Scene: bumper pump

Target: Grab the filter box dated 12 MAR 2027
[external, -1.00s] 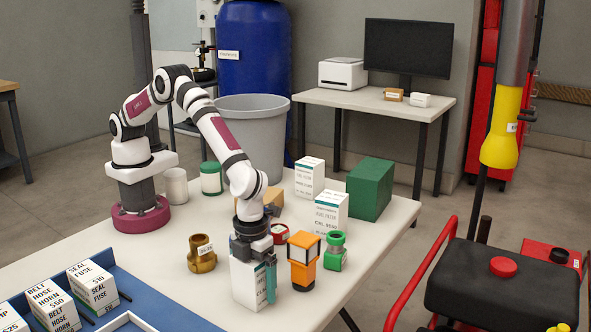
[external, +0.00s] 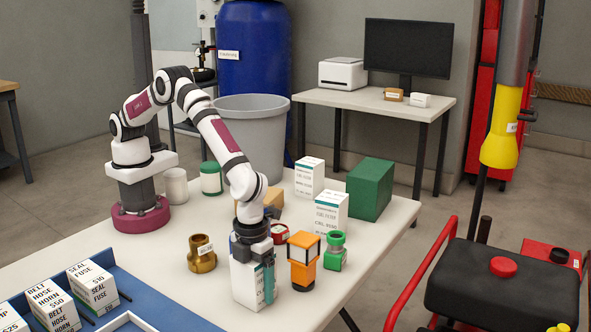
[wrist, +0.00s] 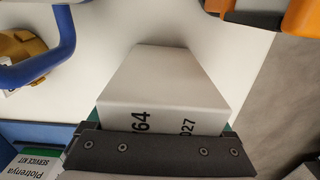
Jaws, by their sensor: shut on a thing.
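A white filter box (external: 247,284) stands near the front of the white table, under my gripper (external: 254,264). My gripper points down and is shut on this box, with a teal finger against its right side. In the wrist view the box (wrist: 165,85) sits between the jaws, with "64" and "027" readable in part; the rest of its date is hidden.
An orange lantern-like part (external: 303,262) stands close to the right of the held box, with a green fitting (external: 335,252) beyond it. A brass fitting (external: 201,254) is to the left. A blue tray (external: 130,285) with several boxes lies front left. A green block (external: 369,189) stands behind.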

